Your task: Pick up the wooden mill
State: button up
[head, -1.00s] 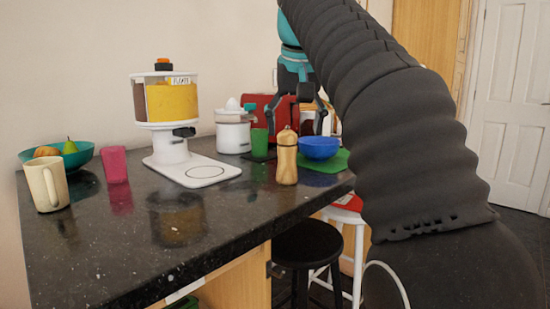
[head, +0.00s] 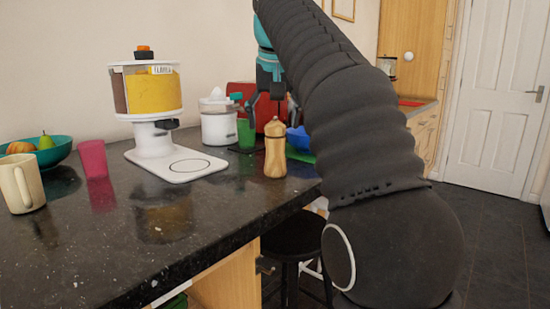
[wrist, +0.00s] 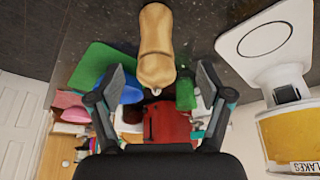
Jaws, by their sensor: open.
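The wooden mill (head: 275,150) stands upright on the dark granite counter, near its right edge, in the head view. It is pale wood with a rounded top. In the wrist view the mill (wrist: 156,45) lies beyond the fingertips, in line with the gap between them. My gripper (wrist: 155,80) is open and empty, with its two fingers spread apart. In the head view my gripper (head: 270,105) hangs above and behind the mill, partly hidden by my arm. I see no contact with the mill.
The cereal dispenser (head: 150,95) stands left of the mill. A green cup (head: 246,134), white juicer (head: 217,125), blue bowl (head: 298,139) and red appliance (head: 240,91) are close behind it. A pink cup (head: 93,158) and cream mug (head: 21,184) are far left. The front counter (head: 110,255) is clear.

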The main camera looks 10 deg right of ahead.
aim_at(275, 151)
jog(key=shift+d+b+x, duration=0.15)
jog(key=shift+b+x, duration=0.55)
jog(key=shift+x, duration=1.45)
jog(key=shift+d+b+x, duration=0.2)
jog(key=shift+b+x, duration=0.5)
jog(key=shift+x, duration=1.45)
jog(key=shift+s, duration=0.1)
jog(key=c, duration=1.4)
